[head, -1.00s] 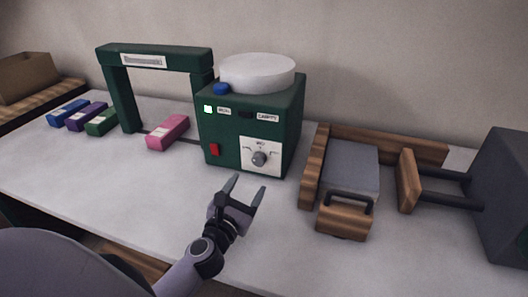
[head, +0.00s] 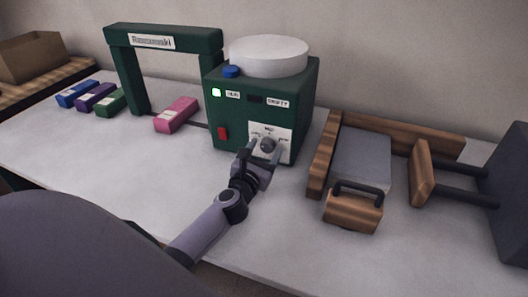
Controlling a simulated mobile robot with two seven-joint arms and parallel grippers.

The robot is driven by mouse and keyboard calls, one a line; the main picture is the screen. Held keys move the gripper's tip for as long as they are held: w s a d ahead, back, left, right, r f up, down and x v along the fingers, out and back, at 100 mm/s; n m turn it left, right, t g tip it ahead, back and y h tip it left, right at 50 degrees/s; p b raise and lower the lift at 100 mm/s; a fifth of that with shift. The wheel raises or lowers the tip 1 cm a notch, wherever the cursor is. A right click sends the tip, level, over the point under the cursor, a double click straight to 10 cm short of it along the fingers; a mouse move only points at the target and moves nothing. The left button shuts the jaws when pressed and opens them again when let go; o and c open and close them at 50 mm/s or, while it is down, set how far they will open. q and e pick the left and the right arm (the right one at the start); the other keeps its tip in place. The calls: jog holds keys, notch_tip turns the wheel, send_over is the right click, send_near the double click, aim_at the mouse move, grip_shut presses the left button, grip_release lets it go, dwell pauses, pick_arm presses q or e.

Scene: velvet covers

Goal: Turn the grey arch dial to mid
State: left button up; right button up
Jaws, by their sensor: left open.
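The grey dial (head: 267,145) sits on a white plate (head: 284,133) on the front of the green machine box (head: 240,111). The plate has small markings around the dial, with one above it; the pointer's direction is too small to tell. My left gripper (head: 262,149) is open at the dial, one finger to each side of it. I cannot tell whether the fingers touch it. The green arch (head: 166,38) stands to the left of the box. My right gripper is not in view.
The box has a lit green lamp (head: 217,92), a red switch (head: 222,133), a blue button (head: 231,71) and a white round lid (head: 268,55). A pink block (head: 177,114) lies left. A wooden fixture (head: 320,157) stands right. The table front is clear.

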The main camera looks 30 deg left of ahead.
pick_arm(q)
jog(key=c, duration=1.1)
jog(key=shift+o, duration=0.2)
jog(key=shift+r+m+p, duration=0.1)
jog(key=shift+m+p, duration=0.85)
jog(key=shift+m, duration=0.25)
jog(key=m+p, duration=0.1)
jog(key=m, duration=0.1)
jog(key=shift+d+m, duration=0.1)
jog(key=shift+m, duration=0.3)
jog(key=m+p, duration=0.1)
jog(key=m, duration=0.2)
jog(key=shift+w+p, duration=0.1)
jog(key=shift+p, duration=0.3)
jog(key=shift+f+m+p, duration=0.2)
jog(key=shift+m+p, duration=0.15)
jog(key=shift+m, duration=1.35)
